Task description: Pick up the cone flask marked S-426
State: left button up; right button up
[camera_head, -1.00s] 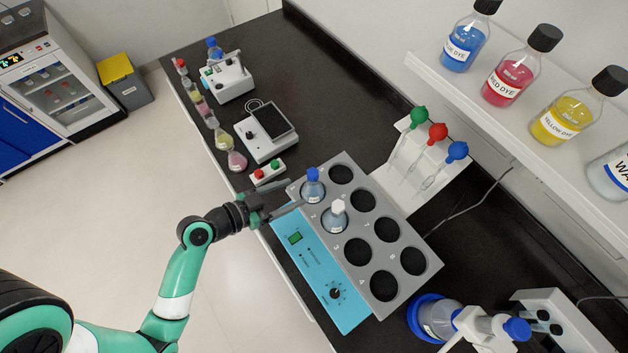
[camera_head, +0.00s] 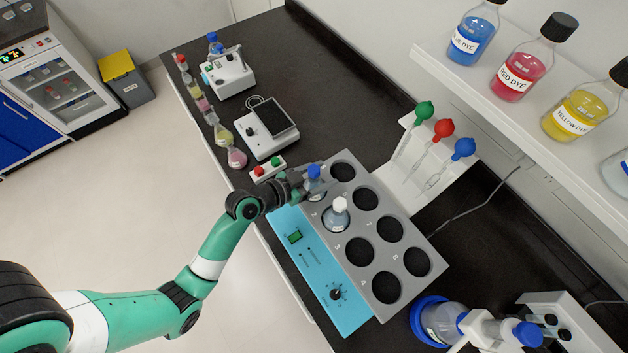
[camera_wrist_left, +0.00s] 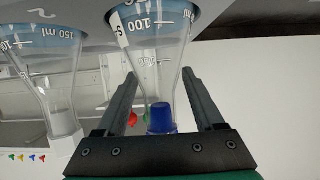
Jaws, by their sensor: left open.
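A cone flask with a blue stopper (camera_head: 314,172) sits in a well at the upper left of the grey multi-well rack (camera_head: 341,268). In the left wrist view the same flask (camera_wrist_left: 152,60) stands between my fingers, with its blue stopper toward the palm. Its label is mostly cut off, so I cannot read S-426. My left gripper (camera_head: 312,180) is open, its fingers on either side of the flask's neck. A second cone flask with a white stopper (camera_head: 337,214) sits in the neighbouring well, also in the left wrist view (camera_wrist_left: 52,90). My right gripper is not visible.
The rack's other wells are empty. A stand with green, red and blue bulb pipettes (camera_head: 441,165) is behind it. A red and green button box (camera_head: 268,168) is close to my left gripper. A distiller flask (camera_head: 445,322) stands at lower right.

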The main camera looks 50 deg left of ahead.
pick_arm(q)
jog(key=shift+w+f, duration=0.1)
jog(key=shift+w, duration=0.15)
grip_shut()
dwell(0.4)
jog(key=shift+r, duration=0.7)
jog(key=s+d+r+p, duration=0.5)
jog(key=s+d+r, duration=0.4)
jog(key=d+r, duration=0.1)
jog(key=shift+d+r, duration=0.4)
jog(key=shift+r, duration=0.4)
